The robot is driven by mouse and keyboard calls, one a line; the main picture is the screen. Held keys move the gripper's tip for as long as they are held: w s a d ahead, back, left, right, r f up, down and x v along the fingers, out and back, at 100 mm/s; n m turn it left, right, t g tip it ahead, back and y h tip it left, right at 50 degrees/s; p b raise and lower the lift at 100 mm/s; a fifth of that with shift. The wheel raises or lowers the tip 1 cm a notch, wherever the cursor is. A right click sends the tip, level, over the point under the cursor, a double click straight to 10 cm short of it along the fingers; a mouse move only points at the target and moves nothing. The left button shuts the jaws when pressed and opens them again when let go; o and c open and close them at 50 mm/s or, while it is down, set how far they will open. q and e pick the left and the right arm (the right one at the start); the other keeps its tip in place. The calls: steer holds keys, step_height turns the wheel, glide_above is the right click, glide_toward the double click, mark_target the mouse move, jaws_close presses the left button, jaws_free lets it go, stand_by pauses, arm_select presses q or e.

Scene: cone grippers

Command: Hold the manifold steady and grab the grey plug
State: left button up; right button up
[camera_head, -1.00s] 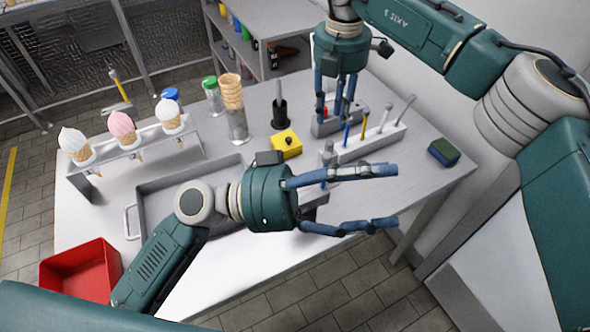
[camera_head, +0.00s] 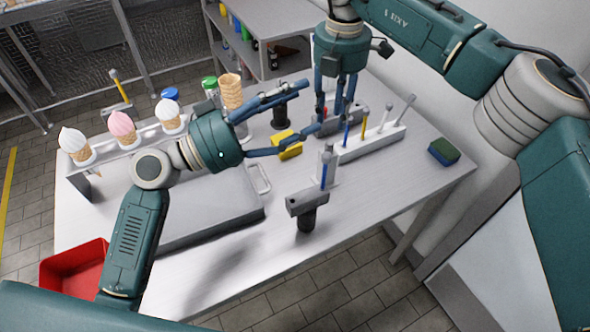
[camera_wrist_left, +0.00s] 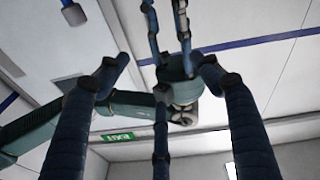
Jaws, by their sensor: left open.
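A grey block with a red part (camera_head: 327,124), which I take to be the manifold, is on the table, partly hidden by my grippers. I cannot pick out a grey plug on it. My right gripper (camera_head: 335,118) points down with its fingers at the block, and contact is unclear. My left gripper (camera_head: 314,106) is open and empty, reaching from the left with fingertips beside the right gripper's fingers. In the left wrist view, my left fingers (camera_wrist_left: 160,75) are spread, and the right gripper (camera_wrist_left: 182,75) shows beyond them.
A white rack (camera_head: 372,146) of upright tools stands right of the block. A grey device on a black stand (camera_head: 306,220) is nearer the front. A yellow block (camera_head: 286,148), cone stack (camera_head: 231,90), grey tray (camera_head: 230,205) and blue-green sponge (camera_head: 443,151) are around.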

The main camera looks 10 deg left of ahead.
arm_select(q)
step_height(320, 180, down, 10)
steer(key=w+a+y, duration=0.1)
steer(key=w+y, duration=0.1)
steer(key=y, duration=0.1)
steer(key=m+g+y, duration=0.2)
steer(key=m+g, duration=0.1)
glide_toward(329, 167)
steer(key=shift+y, duration=0.3)
steer(key=x, duration=1.1)
steer(key=shift+w+a+f, duration=0.25)
steer(key=shift+f, duration=0.05)
steer(key=c, duration=1.4)
steer(key=shift+c, duration=0.2)
